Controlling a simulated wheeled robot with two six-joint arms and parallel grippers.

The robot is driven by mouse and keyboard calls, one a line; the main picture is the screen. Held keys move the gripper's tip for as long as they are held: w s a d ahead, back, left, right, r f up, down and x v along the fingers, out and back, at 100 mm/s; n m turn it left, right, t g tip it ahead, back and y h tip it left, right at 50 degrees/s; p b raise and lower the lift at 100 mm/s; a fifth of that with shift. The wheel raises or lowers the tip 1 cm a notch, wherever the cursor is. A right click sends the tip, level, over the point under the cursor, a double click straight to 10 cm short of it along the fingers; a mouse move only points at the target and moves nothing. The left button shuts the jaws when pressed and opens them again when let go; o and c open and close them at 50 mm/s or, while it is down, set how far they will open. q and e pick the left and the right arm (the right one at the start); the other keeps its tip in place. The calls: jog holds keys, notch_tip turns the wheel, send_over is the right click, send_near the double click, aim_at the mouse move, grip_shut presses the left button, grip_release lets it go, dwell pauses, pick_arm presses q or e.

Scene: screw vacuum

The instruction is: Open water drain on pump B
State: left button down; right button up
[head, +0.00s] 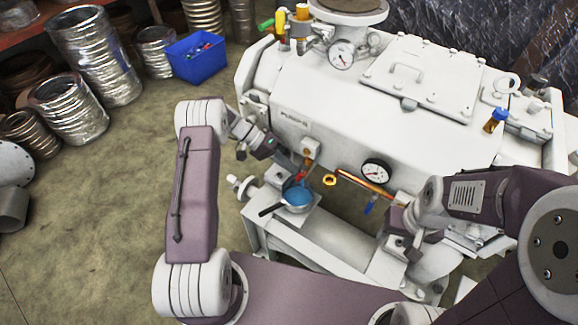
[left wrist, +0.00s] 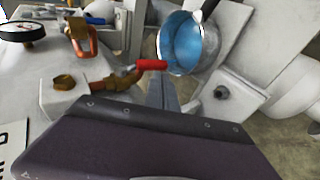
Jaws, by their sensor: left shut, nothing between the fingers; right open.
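The white pump (head: 330,125) carries a label that seems to read "PUMP B". On its front a brass drain valve (head: 311,150) has a red lever (head: 300,177); the red lever also shows in the left wrist view (left wrist: 150,65). A metal pot with blue inside (head: 297,195) stands below the valve, its dark handle pointing left. My left gripper (head: 284,166) is shut and empty, close to the red lever; whether it touches cannot be told. In the left wrist view its fingers (left wrist: 162,96) lie just below the lever. My right gripper (head: 408,246) is open, right of the pot.
A pressure gauge (head: 375,172) and a copper pipe (head: 360,183) with a blue-handled valve (head: 370,208) sit right of the drain. A blue bin (head: 196,60) and foil-wrapped ducts (head: 92,55) stand at the upper left.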

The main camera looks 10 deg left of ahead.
jog(key=shift+r+p, duration=0.55)
jog(key=shift+r, duration=0.05)
jog(key=shift+f, duration=0.1)
